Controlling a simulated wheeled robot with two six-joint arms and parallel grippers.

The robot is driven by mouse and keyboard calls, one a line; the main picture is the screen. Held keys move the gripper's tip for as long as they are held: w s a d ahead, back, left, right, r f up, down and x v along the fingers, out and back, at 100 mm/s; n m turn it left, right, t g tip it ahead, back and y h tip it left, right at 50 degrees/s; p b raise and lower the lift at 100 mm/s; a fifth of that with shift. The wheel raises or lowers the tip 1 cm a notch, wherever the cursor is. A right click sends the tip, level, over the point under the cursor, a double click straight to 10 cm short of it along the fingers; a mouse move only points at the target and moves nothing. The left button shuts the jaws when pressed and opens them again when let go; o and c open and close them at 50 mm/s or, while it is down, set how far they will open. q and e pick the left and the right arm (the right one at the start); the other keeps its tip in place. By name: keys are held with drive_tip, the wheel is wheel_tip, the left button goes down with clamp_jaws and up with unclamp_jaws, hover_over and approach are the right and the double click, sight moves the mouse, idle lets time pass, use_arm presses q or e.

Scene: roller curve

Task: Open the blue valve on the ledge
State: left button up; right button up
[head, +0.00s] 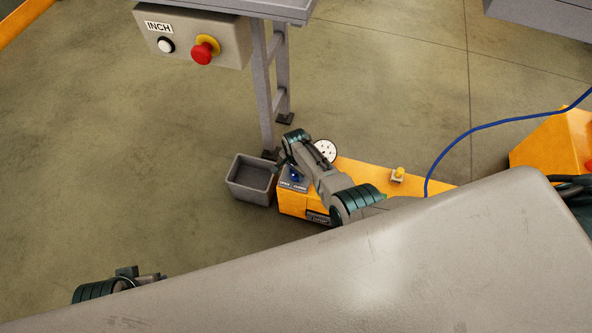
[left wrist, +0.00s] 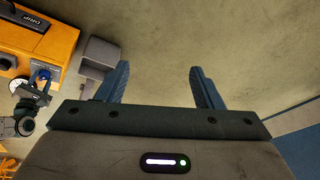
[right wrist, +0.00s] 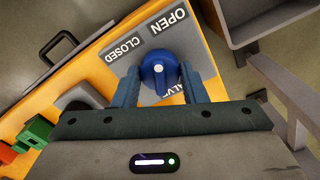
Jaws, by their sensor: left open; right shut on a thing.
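The blue valve (right wrist: 160,72) is a round knob on a grey plate on the yellow ledge (right wrist: 100,62), beside the labels OPEN (right wrist: 167,22) and CLOSED (right wrist: 122,50). My right gripper (right wrist: 160,88) is shut on it, one finger on each side, in the right wrist view. The knob's exact turn angle is hard to tell. In the head view the valve (head: 296,174) shows small beneath my right gripper (head: 291,166). My left gripper (left wrist: 158,75) is open and empty over bare floor in the left wrist view, well away from the ledge.
A grey bin (head: 250,178) stands at the ledge's left end, by a metal table leg (head: 264,100). A control box (head: 190,38) with a red button hangs above.

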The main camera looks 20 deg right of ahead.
use_arm(q)
drive_tip(key=shift+x, duration=0.9)
use_arm(e)
drive_tip(key=shift+m, duration=1.9)
use_arm(q)
drive_tip(key=shift+f, duration=0.1)
drive_tip(key=shift+w, duration=0.1)
use_arm(e)
drive_tip(key=o, duration=1)
